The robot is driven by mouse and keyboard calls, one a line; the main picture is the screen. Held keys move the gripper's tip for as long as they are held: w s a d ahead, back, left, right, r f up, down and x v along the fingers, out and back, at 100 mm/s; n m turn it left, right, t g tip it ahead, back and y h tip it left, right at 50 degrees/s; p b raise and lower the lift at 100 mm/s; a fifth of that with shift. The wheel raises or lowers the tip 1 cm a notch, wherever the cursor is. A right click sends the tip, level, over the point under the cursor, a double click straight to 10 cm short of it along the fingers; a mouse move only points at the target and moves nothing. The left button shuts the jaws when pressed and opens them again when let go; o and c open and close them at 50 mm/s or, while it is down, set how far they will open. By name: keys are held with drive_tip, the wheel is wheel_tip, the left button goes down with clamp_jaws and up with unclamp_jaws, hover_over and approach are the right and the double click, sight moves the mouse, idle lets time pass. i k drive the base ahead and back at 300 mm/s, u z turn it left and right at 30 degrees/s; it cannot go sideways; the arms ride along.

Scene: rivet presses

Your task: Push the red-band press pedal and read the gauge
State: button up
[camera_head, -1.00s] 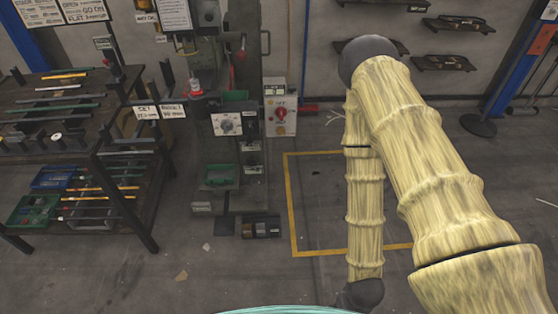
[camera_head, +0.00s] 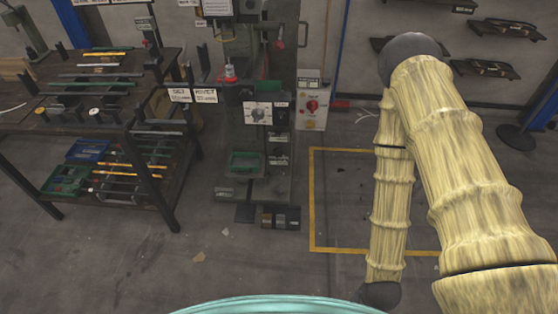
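A dark upright press (camera_head: 281,150) stands against the back wall, left of my arm. A white panel with a round gauge-like dial (camera_head: 258,114) is mounted on its front, too small to read. A red part (camera_head: 230,72) shows at its upper left; I cannot make out a red band for certain. At its foot lie a dark flat plate (camera_head: 244,213) and a dark box with coloured cylinders (camera_head: 280,217); I cannot tell whether either is the pedal. My arm is folded at the right, apart from the press. My gripper is not in view.
A dark workbench (camera_head: 118,57) with rods and a lower shelf stands left of the press. A grey box with a red knob (camera_head: 312,106) is right of it. A yellow floor outline (camera_head: 312,205) lies right of the press. The floor in front is mostly clear.

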sight(245, 213)
drive_tip(key=k, duration=0.65)
drive_tip(key=u, duration=0.2)
drive_tip(key=i, duration=1.2)
drive_tip(key=u, duration=0.8)
